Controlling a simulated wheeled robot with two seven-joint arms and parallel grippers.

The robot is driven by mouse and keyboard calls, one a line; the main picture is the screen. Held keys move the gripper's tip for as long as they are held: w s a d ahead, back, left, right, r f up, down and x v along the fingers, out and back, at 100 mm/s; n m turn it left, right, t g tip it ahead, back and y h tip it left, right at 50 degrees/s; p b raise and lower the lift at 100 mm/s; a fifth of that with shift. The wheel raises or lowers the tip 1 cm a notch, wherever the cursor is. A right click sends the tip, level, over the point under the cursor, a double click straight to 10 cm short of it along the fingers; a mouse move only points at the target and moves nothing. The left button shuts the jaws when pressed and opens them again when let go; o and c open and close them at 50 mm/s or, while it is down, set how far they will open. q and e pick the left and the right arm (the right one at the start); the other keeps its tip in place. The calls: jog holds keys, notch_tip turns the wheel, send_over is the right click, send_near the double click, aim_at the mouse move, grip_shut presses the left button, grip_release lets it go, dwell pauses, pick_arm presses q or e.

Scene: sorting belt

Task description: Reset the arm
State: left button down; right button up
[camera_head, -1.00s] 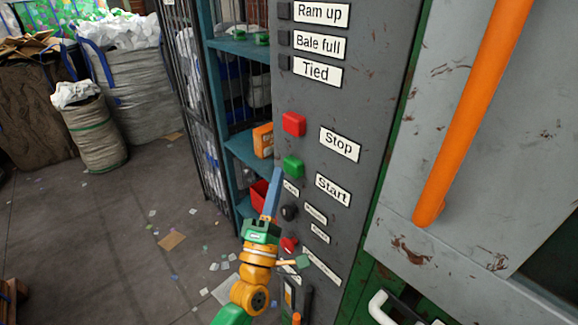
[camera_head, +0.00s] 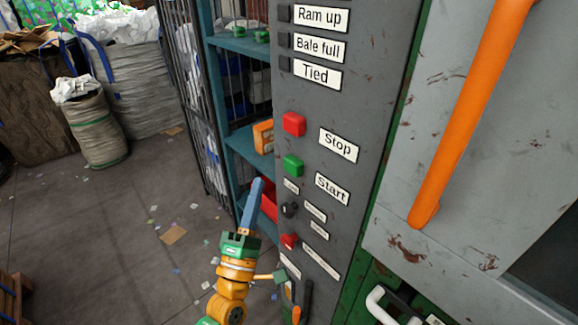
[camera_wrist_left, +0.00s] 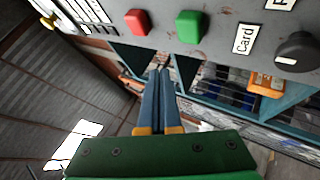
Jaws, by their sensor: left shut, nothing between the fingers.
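My left gripper (camera_head: 258,186) is shut and empty, its blue fingers together and pointing up in front of the shelf, left of the grey control panel (camera_head: 345,120). In the left wrist view its closed fingers (camera_wrist_left: 160,78) point toward the panel, below the green button. The green Start button (camera_head: 293,165) and red Stop button (camera_head: 293,124) are on the panel, above and right of the fingertips, apart from them. They also show in the left wrist view, green (camera_wrist_left: 189,26) and red (camera_wrist_left: 137,22). My right gripper is not in view.
A black knob (camera_head: 289,209) and a red switch (camera_head: 288,241) sit lower on the panel. A teal shelf (camera_head: 247,150) holds an orange box (camera_head: 263,137) and a red bin (camera_head: 268,203). An orange handle (camera_head: 468,115) is at right. Scrap litters the floor at left.

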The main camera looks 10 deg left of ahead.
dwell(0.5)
pick_arm(q)
jog(key=s+f+m+g, duration=0.3)
jog(key=f+m+g, duration=0.3)
jog(key=f, duration=1)
jog(key=s+f+m+g, duration=0.2)
jog(key=f+m+g, duration=0.35)
jog(key=f, duration=1.05)
jog(key=s+a+f+m+g, duration=0.1)
jog(key=s+f+m+g, duration=0.2)
jog(key=s+f, duration=0.3)
jog(key=s+a+f+m+g+y, duration=0.1)
jog(key=s+f+g, duration=0.4)
jog(key=s, duration=1)
jog(key=s+a+f+m+g, duration=0.2)
jog(key=s+f+m+g, duration=0.2)
jog(key=s+f, duration=0.4)
jog(key=s+m, duration=0.1)
jog(key=s, duration=0.2)
jog(key=shift+a+f+m+y, duration=0.2)
jog(key=shift+a+m+y, duration=0.15)
jog(key=shift+y, duration=0.05)
jog(key=shift+w, duration=0.1)
